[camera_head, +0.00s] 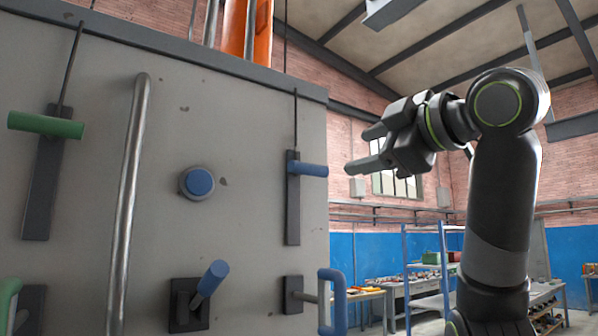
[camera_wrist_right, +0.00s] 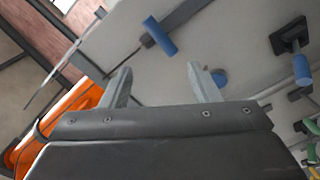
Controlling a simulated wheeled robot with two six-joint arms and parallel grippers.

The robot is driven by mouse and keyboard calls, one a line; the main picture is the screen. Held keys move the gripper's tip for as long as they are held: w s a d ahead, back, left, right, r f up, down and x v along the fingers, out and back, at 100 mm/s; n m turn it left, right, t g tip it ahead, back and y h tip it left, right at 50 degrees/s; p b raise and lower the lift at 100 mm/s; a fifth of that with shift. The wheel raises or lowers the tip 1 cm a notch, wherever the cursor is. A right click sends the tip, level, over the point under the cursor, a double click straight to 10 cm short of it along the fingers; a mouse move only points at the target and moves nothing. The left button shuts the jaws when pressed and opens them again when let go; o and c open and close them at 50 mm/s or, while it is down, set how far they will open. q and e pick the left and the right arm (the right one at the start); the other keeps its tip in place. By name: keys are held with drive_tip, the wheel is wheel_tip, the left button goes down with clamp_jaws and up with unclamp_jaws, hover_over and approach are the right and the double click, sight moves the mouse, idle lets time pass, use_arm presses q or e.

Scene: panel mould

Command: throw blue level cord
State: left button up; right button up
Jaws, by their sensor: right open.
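The blue lever (camera_head: 308,169) sticks out to the right from a dark slotted plate (camera_head: 293,225) on the grey panel. A thin dark cord (camera_head: 295,118) runs up from this plate. In the right wrist view the blue lever (camera_wrist_right: 160,37) shows beyond the fingertips, above the gap between them. My right gripper (camera_head: 360,150) is open and empty, just right of the blue lever and a little higher, apart from it in the picture. Its two fingers (camera_wrist_right: 157,78) also show in the right wrist view. My left gripper is not in view.
The grey panel (camera_head: 250,120) also carries a blue button (camera_head: 199,183), a tilted blue lever (camera_head: 212,279), a blue loop handle (camera_head: 338,300), a green lever (camera_head: 46,125) and a vertical metal bar (camera_head: 129,195). Workbenches (camera_head: 405,285) stand far behind. Open air surrounds my right gripper.

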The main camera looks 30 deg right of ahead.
sight(312, 167)
drive_tip(key=w+p, duration=0.2)
drive_tip(key=w, duration=0.3)
drive_tip(key=w+a+p, duration=0.1)
drive_tip(key=w+p, duration=0.2)
drive_tip(key=w, duration=0.1)
drive_tip(key=w+a+p, duration=0.1)
drive_tip(key=w+p, duration=0.1)
drive_tip(key=w, duration=0.3)
drive_tip(key=shift+w+r, duration=0.1)
drive_tip(key=shift+w, duration=0.2)
drive_tip(key=shift+w+a+p, duration=0.2)
drive_tip(key=shift+w+p, duration=0.3)
drive_tip(key=shift+w, duration=0.4)
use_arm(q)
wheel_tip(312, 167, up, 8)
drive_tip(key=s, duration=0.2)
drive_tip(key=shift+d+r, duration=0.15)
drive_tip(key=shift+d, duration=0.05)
use_arm(e)
drive_tip(key=shift+f, duration=0.2)
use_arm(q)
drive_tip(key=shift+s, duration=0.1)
